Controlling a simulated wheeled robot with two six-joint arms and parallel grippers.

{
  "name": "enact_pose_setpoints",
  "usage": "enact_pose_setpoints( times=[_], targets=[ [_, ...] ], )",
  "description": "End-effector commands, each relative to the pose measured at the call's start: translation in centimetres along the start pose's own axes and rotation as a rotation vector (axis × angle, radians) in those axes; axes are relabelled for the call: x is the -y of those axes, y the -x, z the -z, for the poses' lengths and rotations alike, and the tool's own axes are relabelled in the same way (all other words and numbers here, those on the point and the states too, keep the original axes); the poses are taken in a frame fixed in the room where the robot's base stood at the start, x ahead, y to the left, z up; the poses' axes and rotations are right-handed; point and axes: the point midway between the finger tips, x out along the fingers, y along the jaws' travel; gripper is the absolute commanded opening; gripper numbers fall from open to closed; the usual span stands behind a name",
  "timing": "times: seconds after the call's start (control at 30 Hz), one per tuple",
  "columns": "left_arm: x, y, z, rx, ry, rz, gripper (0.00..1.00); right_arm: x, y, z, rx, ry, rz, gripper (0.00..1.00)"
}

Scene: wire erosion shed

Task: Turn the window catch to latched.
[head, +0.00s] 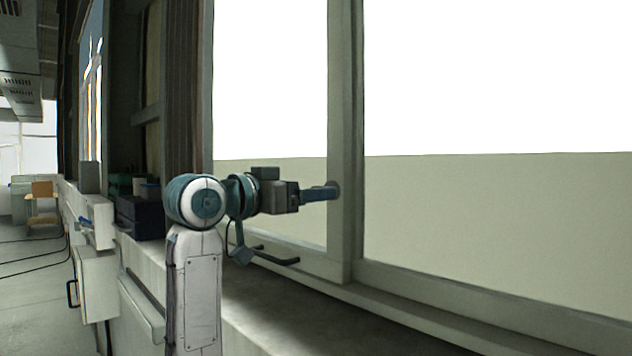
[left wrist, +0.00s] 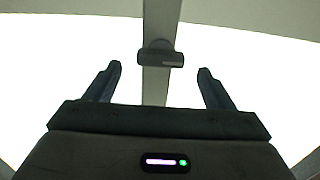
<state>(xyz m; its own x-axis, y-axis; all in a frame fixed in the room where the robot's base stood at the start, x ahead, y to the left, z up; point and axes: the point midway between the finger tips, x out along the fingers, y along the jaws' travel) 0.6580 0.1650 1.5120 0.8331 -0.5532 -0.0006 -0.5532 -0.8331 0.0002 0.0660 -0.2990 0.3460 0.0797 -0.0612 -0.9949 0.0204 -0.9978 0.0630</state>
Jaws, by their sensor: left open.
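The window catch (left wrist: 160,57) is a dark piece with a rounded base on the pale upright window bar. In the left wrist view its short grip lies across the bar, roughly crosswise to it. In the head view only a bit of its base (head: 336,186) shows at the bar, behind the fingertips. My left gripper (head: 331,192) reaches in from the left and points at the catch. In the left wrist view its two fingers (left wrist: 160,69) are wide apart, one on each side of the catch, with gaps to it. My right gripper is out of view.
The window bar (head: 345,120) stands between bright panes. A sill (head: 290,310) runs below, with a dark bent handle (head: 278,257) low by the frame. A dark box (head: 140,215) stands on the ledge at left. A wall cabinet (head: 95,285) is below it.

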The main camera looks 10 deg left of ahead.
Motion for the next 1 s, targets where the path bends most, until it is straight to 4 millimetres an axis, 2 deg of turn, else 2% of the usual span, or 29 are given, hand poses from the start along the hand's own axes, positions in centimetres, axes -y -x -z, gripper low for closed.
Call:
enact_pose_setpoints(
  times=[0.03,0.2,0.33,0.57,0.8,1.0],
  targets=[
    [-0.1,-0.8,0.3,0.001,0.003,-0.002,0.76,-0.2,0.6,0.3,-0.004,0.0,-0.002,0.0],
    [0.0,-2.6,0.1,0.0,0.002,0.0,0.76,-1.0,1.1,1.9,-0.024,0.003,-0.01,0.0],
    [0.0,-3.0,0.0,0.0,0.0,0.001,0.76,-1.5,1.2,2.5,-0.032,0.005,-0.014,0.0],
    [0.0,-3.0,-0.1,0.0,-0.001,0.001,0.76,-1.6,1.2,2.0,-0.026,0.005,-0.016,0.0],
    [0.0,-3.0,0.0,-0.001,-0.001,0.001,0.32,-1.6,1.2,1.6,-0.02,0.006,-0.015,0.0],
    [0.0,-3.0,0.0,-0.001,-0.011,0.001,0.32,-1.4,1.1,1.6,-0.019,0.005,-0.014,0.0]
  ],
)
